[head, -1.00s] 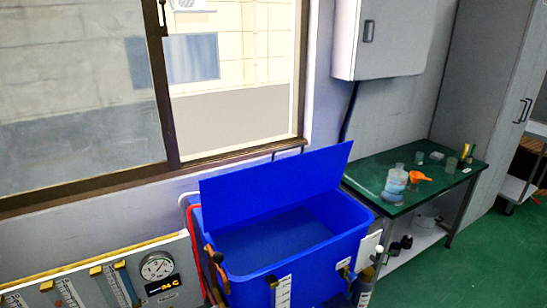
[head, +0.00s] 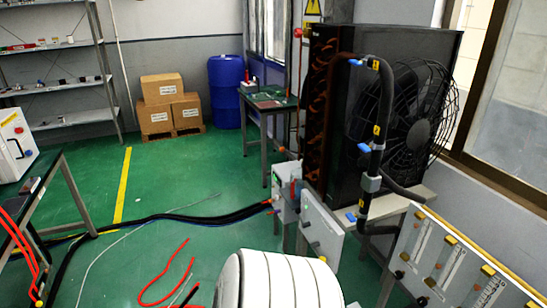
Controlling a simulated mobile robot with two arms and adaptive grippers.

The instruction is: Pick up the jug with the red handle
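I cannot make out a jug with a red handle in the head view. A small white and red object (head: 249,83) stands at the back, by the far small table, and is too small to identify. Neither of my grippers shows in this view, so whether they are open or shut is hidden.
A large black fan unit (head: 405,112) and a gauge panel (head: 455,262) stand at the right. Black cables (head: 200,218) and a red hose (head: 165,275) lie on the green floor. Cardboard boxes (head: 162,88), a blue barrel (head: 226,90) and shelves (head: 55,80) stand behind clear floor.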

